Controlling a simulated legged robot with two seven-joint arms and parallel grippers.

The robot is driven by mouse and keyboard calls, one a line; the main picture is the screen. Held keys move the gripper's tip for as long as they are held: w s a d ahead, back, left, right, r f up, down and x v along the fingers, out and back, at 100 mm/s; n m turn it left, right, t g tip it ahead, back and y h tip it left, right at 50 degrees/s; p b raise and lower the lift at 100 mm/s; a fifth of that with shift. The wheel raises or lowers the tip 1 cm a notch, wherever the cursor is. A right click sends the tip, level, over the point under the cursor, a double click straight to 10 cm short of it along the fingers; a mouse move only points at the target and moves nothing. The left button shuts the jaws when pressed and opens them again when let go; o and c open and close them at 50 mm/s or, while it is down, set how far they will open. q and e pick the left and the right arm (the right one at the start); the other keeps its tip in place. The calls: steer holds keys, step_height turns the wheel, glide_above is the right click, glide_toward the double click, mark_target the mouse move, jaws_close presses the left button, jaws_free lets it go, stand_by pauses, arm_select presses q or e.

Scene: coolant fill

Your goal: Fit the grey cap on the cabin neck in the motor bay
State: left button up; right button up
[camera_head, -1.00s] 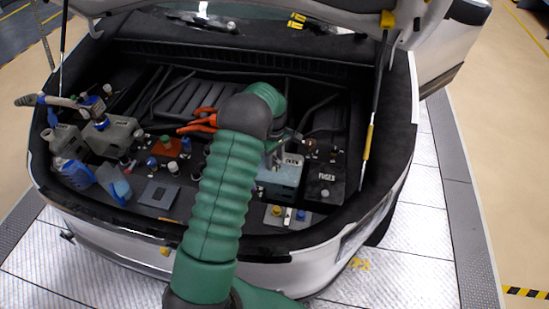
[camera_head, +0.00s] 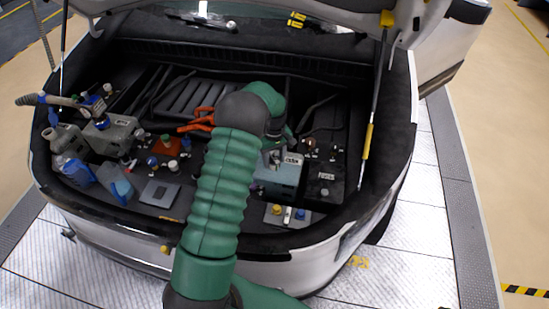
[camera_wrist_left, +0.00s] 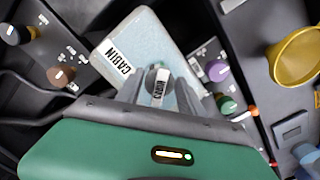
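The cabin tank, a pale blue-grey box marked CABIN (camera_head: 277,180), sits right of centre in the motor bay. It also fills the middle of the left wrist view (camera_wrist_left: 140,38). My left gripper (camera_head: 272,152) is over its top. In the left wrist view my gripper's grey fingers (camera_wrist_left: 165,90) stand on both sides of the dark grey cap (camera_wrist_left: 158,73), which carries a small white label, and look shut on it. The cap is over the tank's top. The neck is hidden under the cap and fingers, so I cannot tell whether the cap is seated. My right gripper is not in view.
A black FUSES box (camera_head: 325,182) stands right of the tank. Coloured caps lie near it, and a yellow funnel-like piece (camera_wrist_left: 297,58) shows in the left wrist view. Orange connectors (camera_head: 198,121), another grey tank (camera_head: 110,133) and bottles (camera_head: 72,170) are to the left. The raised lid is above.

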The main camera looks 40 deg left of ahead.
mark_target(274, 156)
arm_select(q)
steer(key=o, duration=0.3)
steer(key=shift+w, duration=0.1)
step_height(274, 156, up, 17)
steer(key=b, duration=0.1)
steer(key=s+d+f+m+t, duration=0.1)
steer(key=s+d+f+m, duration=0.2)
steer(key=d, duration=0.5)
steer(key=s+d+f+m, duration=0.25)
steer(key=d+m, duration=0.25)
steer(key=d, duration=0.3)
steer(key=shift+s+d+f+m+t, duration=0.25)
steer(key=shift+s+d+f+m, duration=0.25)
steer(key=shift+s+d+m, duration=1)
steer(key=shift+s+d+f+m+t, duration=0.4)
steer(key=shift+s+d, duration=0.65)
steer(key=shift+s, duration=1.2)
steer(key=shift+s+d+f+m+t, duration=0.15)
steer(key=shift+s+d+f+m, duration=0.45)
steer(key=shift+s+d+m, duration=0.9)
steer(key=shift+s+d+r+n, duration=0.1)
steer(key=shift+s+n, duration=0.35)
steer(key=shift+n, duration=0.05)
